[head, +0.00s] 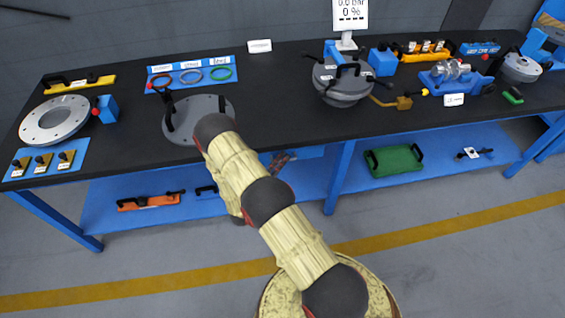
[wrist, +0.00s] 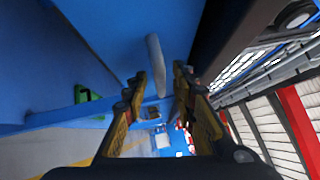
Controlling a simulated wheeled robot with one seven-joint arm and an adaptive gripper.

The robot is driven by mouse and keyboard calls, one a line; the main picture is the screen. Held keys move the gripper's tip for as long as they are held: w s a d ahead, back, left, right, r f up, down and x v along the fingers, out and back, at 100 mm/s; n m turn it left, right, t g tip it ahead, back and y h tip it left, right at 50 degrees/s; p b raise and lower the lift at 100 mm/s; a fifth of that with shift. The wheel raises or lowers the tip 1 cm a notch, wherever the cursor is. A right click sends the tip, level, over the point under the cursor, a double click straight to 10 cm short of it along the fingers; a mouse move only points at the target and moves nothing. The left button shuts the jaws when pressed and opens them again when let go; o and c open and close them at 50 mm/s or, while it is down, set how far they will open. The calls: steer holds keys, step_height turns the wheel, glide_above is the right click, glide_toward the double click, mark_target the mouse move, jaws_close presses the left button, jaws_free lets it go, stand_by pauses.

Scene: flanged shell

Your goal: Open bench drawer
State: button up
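In the wrist view a pale grey bar, which looks like the drawer handle (wrist: 156,62), stands out against a blue face (wrist: 110,30). My gripper (wrist: 161,80) has its two fingers apart, one on each side of the bar in the picture. I cannot tell whether either finger touches it. In the head view a blue panel under the bench top, likely the bench drawer (head: 308,152), shows just right of my arm. It looks flush with the bench, but my arm hides part of it. My gripper is not clearly visible in the head view.
The black bench top (head: 280,100) carries a round grey plate (head: 185,132), a flanged vessel (head: 342,92) and several tools. A blue lower shelf (head: 455,150) holds a green tray (head: 393,160). Blue legs (head: 340,175) stand below. The floor in front is clear.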

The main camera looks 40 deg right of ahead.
steer(key=shift+d, duration=0.2)
steer(key=shift+c, duration=0.7)
jaws_close()
